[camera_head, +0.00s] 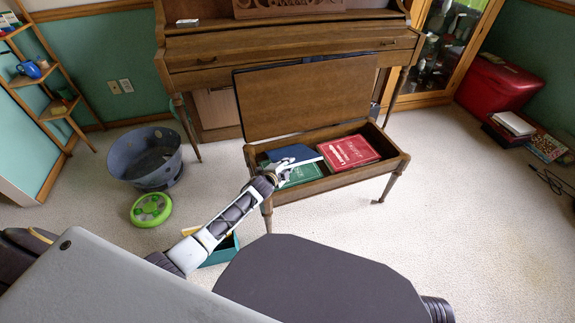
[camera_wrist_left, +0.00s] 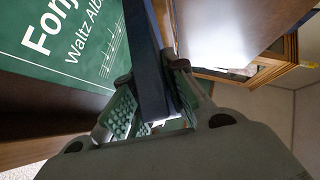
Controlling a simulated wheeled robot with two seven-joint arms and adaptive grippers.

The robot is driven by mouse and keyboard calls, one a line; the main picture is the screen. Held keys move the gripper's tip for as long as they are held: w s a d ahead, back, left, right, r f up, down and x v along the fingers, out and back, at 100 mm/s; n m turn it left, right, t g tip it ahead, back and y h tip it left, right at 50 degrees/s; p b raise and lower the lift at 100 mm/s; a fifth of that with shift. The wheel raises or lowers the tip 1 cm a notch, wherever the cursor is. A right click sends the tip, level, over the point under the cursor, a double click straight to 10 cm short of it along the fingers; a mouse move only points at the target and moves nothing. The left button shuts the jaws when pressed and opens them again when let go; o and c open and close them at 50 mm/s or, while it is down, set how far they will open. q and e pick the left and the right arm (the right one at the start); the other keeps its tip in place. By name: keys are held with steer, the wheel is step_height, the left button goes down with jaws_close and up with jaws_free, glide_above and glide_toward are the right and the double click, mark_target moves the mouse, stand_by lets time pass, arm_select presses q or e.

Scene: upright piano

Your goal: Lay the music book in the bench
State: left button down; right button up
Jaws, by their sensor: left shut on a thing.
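My left gripper (camera_head: 282,171) reaches over the front edge of the open bench (camera_head: 335,185). It is shut on a dark blue book (camera_head: 295,154), held tilted over the left part of the bench's inside. In the left wrist view the blue book (camera_wrist_left: 148,60) shows edge-on between the two fingers (camera_wrist_left: 155,100). A green book (camera_head: 303,175) titled as a waltz album lies under it and is partly covered; the green book also shows in the left wrist view (camera_wrist_left: 70,45). A red book (camera_head: 348,152) lies at the right in the bench. My right gripper is out of view.
The bench lid (camera_head: 305,95) stands raised at the back, before the piano (camera_head: 290,45). A grey-blue tub (camera_head: 146,158) and a green round object (camera_head: 151,209) stand on the carpet at left. A red chest (camera_head: 498,82) is at right. The carpet right of the bench is clear.

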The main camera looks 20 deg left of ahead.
arm_select(q)
steer(key=c, duration=1.4)
jaws_free()
steer(key=shift+r, duration=0.1)
steer(key=shift+o, duration=0.2)
steer(key=shift+s, duration=0.15)
steer(key=v, duration=1.1)
steer(key=shift+s, duration=0.3)
steer(key=shift+r, duration=0.1)
